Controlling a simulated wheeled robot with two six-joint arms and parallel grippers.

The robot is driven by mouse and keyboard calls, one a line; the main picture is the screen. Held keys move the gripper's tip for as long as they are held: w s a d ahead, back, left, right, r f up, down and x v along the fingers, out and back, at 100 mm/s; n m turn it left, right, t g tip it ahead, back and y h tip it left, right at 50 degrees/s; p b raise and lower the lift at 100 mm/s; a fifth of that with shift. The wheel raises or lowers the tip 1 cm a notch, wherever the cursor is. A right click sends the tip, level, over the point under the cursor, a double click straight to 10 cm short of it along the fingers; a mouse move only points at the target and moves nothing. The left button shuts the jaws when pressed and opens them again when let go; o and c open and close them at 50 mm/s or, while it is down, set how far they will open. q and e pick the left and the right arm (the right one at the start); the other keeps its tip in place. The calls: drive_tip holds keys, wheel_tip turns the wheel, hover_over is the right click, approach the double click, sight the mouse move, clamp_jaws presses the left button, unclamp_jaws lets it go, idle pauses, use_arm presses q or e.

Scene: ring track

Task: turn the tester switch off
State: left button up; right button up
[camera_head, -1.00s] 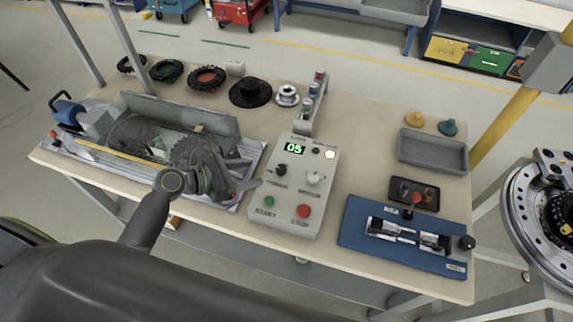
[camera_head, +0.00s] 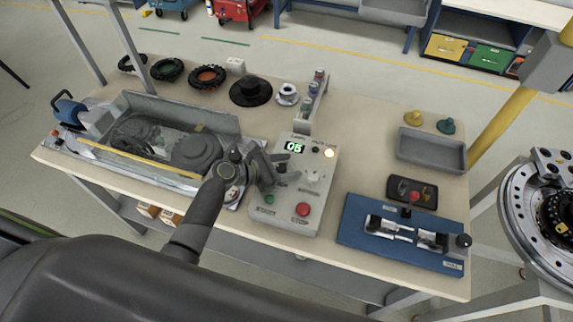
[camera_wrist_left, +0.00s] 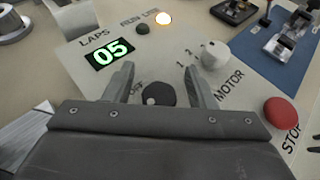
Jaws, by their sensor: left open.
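The tester (camera_head: 290,215) is a pale box on the workbench with a lit green display (camera_head: 294,147) reading 05. In the left wrist view its switch (camera_wrist_left: 159,95) is a round black knob beside a partly covered label ending in "FF". My left gripper (camera_head: 283,168) is open over the tester's left side. In the left wrist view its fingers (camera_wrist_left: 158,78) stand on either side of the black knob, and I cannot tell whether they touch it. The run light (camera_wrist_left: 163,19) glows. My right gripper is not in view.
A white knob (camera_wrist_left: 215,55) marked MOTOR sits just right of the fingers, and a red stop button (camera_wrist_left: 280,112) is farther right. A clear-covered ring track housing (camera_head: 150,145) is left of the tester. A blue fixture (camera_head: 360,232) is to the right.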

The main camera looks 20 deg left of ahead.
use_arm(q)
drive_tip(key=c, duration=1)
